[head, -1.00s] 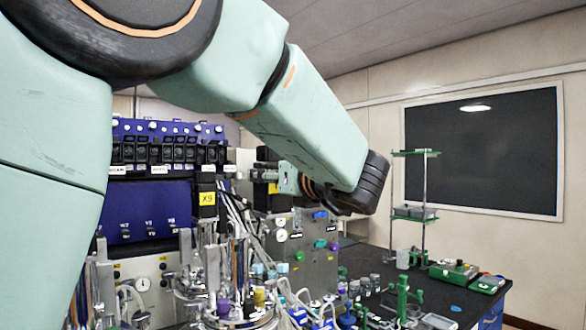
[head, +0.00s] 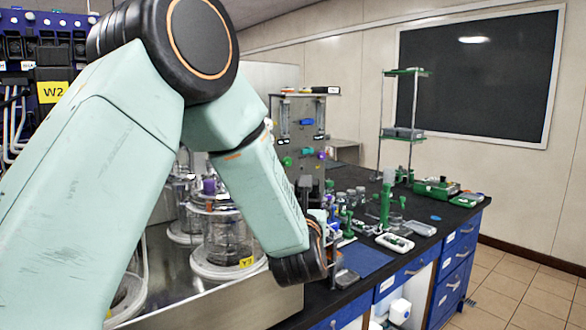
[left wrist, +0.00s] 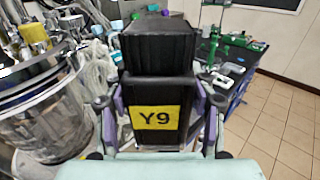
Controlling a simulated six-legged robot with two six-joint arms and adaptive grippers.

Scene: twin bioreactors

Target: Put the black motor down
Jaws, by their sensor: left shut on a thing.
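The black motor (left wrist: 158,55) is a ribbed black block with a yellow Y9 label, in the middle of the left wrist view. My left gripper (left wrist: 160,88) is shut on it, with a finger on each side, and holds it upright. Whether its underside touches anything is hidden. In the head view my left arm crosses from the left and its wrist covers most of the gripper. A dark upright shape behind the wrist may be the motor; I cannot tell. My right gripper is in neither current view.
Glass vessels with steel lids (head: 222,235) stand left of my wrist. The black bench (head: 400,215) carries a green stand (head: 385,205), a white tray (head: 394,242) and small bottles. A dark blue mat (head: 362,259) lies bare near its front edge. Tiled floor is clear at right.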

